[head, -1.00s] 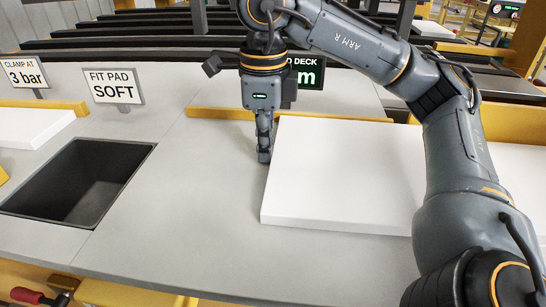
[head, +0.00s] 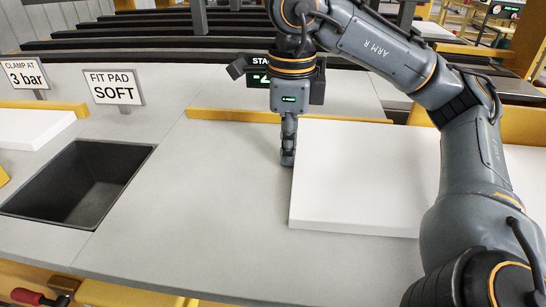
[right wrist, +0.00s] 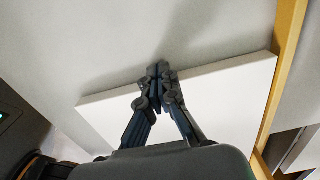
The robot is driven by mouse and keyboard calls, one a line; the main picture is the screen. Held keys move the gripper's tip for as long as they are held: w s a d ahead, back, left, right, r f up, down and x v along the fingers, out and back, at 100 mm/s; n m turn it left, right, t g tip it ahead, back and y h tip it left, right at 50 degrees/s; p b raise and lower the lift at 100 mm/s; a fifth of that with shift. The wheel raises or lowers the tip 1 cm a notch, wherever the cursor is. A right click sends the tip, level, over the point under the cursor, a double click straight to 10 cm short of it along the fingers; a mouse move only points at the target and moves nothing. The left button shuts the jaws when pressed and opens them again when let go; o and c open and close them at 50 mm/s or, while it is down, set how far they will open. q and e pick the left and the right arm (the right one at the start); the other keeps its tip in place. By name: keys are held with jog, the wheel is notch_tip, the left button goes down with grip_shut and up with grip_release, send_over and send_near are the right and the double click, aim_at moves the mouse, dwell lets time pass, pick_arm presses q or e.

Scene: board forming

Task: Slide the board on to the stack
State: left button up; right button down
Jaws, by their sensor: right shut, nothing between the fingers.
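A white board (head: 360,185) lies flat on the grey table in the middle right of the head view. My right gripper (head: 288,160) is shut and empty. It points down beside the board's left edge, with its fingertips low by the table. In the right wrist view the shut fingertips (right wrist: 160,70) are against or very close to the long edge of the board (right wrist: 225,100); I cannot tell if they touch. My right arm hides part of the board's right side. No separate stack can be made out. My left gripper is not in view.
A yellow rail (head: 230,115) runs behind the board. A dark square bin (head: 80,180) is sunk in the table at left. Signs (head: 113,90) and another white board (head: 30,128) stand or lie at far left.

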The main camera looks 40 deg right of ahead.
aim_at(386, 164)
jog(key=shift+s+d+p, duration=0.8)
jog(key=shift+s+d, duration=1.5)
jog(key=shift+d, duration=0.05)
jog(key=shift+s+d+p, duration=0.3)
jog(key=shift+s+d, duration=0.2)
jog(key=shift+s, duration=0.1)
jog(key=shift+s+d+p, duration=0.35)
jog(key=shift+s+d, duration=1.6)
jog(key=shift+d, duration=0.05)
jog(key=shift+s+d, duration=0.8)
jog(key=shift+s, duration=0.05)
